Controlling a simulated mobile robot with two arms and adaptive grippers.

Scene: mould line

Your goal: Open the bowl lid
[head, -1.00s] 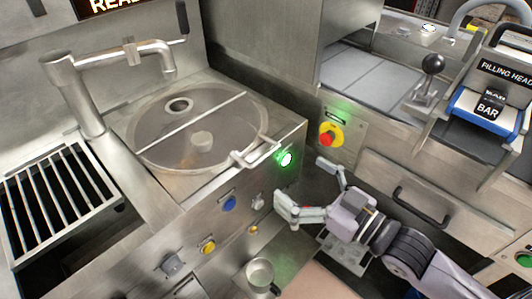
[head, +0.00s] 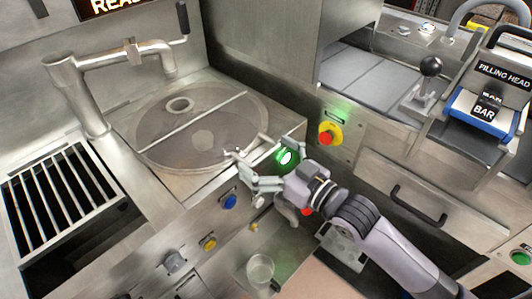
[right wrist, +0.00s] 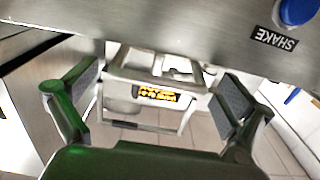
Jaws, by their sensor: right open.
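The round, see-through bowl lid (head: 203,112) lies flat over the bowl in the steel counter in the head view, with a bar across it. Its handle (head: 262,143) sticks out at the near right edge of the lid, partly hidden by my gripper. My right gripper (head: 264,163) is just in front of the counter's front edge, close to the handle. Its two fingers are spread wide in the right wrist view (right wrist: 155,95), with nothing gripped between them. I cannot tell whether a finger touches the handle. My left gripper is not in view.
A bent steel pipe (head: 110,60) stands behind left of the bowl, and a slatted grate (head: 62,205) lies at left. A red stop button (head: 326,138) is at right.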

